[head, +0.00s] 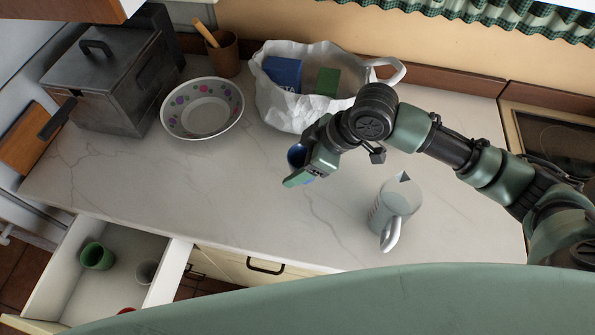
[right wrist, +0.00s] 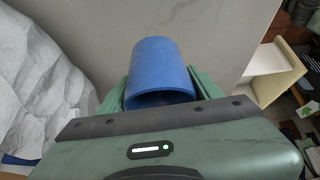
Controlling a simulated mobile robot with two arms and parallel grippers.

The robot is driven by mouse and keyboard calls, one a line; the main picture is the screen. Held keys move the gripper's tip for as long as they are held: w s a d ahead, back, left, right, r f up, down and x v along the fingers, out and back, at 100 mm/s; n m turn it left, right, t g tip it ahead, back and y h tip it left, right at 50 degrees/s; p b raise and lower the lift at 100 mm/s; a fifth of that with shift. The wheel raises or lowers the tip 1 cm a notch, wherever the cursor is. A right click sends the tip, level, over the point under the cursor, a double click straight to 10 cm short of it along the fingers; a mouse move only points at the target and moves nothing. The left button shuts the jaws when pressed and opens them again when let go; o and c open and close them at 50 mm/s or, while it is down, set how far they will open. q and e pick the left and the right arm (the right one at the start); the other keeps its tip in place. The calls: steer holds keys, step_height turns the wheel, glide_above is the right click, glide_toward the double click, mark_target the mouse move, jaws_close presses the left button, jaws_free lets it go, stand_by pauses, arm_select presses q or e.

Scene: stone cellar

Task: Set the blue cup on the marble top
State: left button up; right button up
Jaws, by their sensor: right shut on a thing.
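The blue cup (head: 297,157) is between the fingers of my right gripper (head: 303,168), which is shut on it over the marble top (head: 120,182). In the right wrist view the blue cup (right wrist: 160,68) shows large, with a green finger on each side and its open end toward the camera. The fingers partly hide the cup in the head view. I cannot tell whether the cup touches the marble top. My left gripper is not in view.
A white bag (head: 285,115) with boxes stands behind the gripper. A patterned bowl (head: 203,108) and metal bin (head: 110,80) are at left, a measuring jug (head: 392,208) at right. An open drawer (head: 60,270) holds a green cup (head: 97,257). The marble's front left is clear.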

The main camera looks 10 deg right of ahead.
steer(key=shift+a+f, duration=0.1)
steer(key=shift+f, duration=0.2)
step_height(320, 180, down, 3)
steer(key=shift+f, duration=0.65)
steer(key=o, duration=1.5)
steer(key=shift+f, duration=0.15)
